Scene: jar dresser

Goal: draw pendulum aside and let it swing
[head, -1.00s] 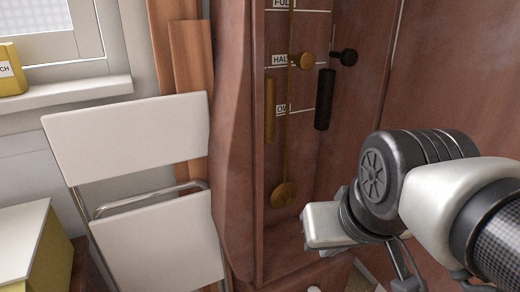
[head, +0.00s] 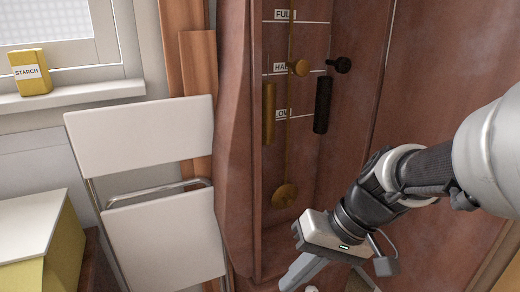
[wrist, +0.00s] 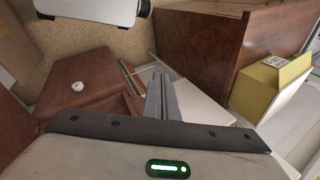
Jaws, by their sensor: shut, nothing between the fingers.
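The pendulum is a thin brass rod with a round brass bob (head: 284,195), hanging upright inside the tall brown clock case (head: 237,150) in the head view. My gripper (head: 289,284) is below and slightly right of the bob in the picture, pointing down and left. Its fingers are together and empty, apart from the bob. They also show shut in the wrist view (wrist: 160,85). The pendulum is not recognisable in the wrist view.
Brass (head: 268,113) and black (head: 322,105) weights hang beside the rod, before level marks. A white folding chair (head: 140,135) stands left of the case. A yellow starch box (head: 32,72) sits on the windowsill. A white knob (wrist: 78,87) shows on brown wood.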

